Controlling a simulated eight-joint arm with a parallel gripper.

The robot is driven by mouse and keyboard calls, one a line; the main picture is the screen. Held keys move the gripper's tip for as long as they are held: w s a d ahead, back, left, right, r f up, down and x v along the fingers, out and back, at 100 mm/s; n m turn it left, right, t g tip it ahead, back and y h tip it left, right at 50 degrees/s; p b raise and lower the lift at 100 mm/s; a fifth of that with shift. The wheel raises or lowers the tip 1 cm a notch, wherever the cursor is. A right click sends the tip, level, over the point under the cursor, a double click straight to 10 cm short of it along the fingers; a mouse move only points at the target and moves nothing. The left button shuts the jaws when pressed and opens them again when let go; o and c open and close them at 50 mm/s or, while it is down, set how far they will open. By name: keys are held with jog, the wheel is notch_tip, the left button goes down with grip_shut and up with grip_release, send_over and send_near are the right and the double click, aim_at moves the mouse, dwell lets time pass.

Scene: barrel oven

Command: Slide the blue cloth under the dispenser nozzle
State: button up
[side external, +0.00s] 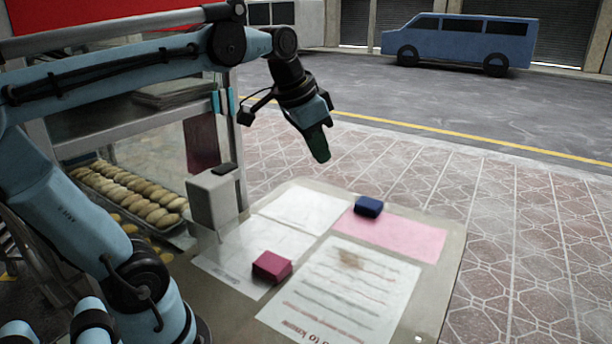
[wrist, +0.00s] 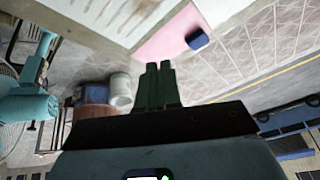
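The blue cloth (side external: 368,206) is a small folded dark-blue block on the pink sheet (side external: 400,236), near its far left corner. It also shows in the wrist view (wrist: 197,40), beyond the fingertips. A grey box with a black top, probably the dispenser (side external: 213,203), stands at the table's left side. I cannot make out its nozzle. My gripper (side external: 320,152) hangs in the air above and left of the blue cloth, apart from it. Its dark green fingers (wrist: 159,68) lie close together with nothing visible between them.
A magenta folded cloth (side external: 271,267) lies on the table near a printed paper (side external: 345,290). White sheets (side external: 300,208) lie between the grey box and the pink sheet. A tray of buns (side external: 130,195) is behind glass at left. The table edge (side external: 458,245) borders the pavement.

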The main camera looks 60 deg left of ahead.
jog(key=o, duration=0.4)
jog(key=shift+w+a, duration=0.15)
jog(key=shift+w, duration=0.25)
jog(key=o, duration=1.3)
jog(key=w+a+f+n, duration=0.1)
jog(key=w, duration=0.2)
jog(key=w+a+f+n, duration=0.1)
jog(key=w, duration=0.2)
jog(key=w+a+f+n, duration=0.1)
jog(key=w+a, duration=0.1)
jog(key=w, duration=0.1)
jog(key=shift+w+f+g+y, duration=0.2)
jog(key=shift+w+g+y, duration=0.1)
jog(key=shift+w, duration=0.1)
jog(key=n, duration=0.4)
send_near(368, 203)
notch_tip(368, 203, up, 3)
jog(key=d, duration=0.1)
jog(key=shift+s+f+y, duration=0.15)
jog(key=shift+y, duration=0.25)
jog(key=x, duration=1.2)
jog(key=shift+s+f, duration=0.15)
jog(key=shift+s, duration=0.1)
jog(key=c, duration=0.9)
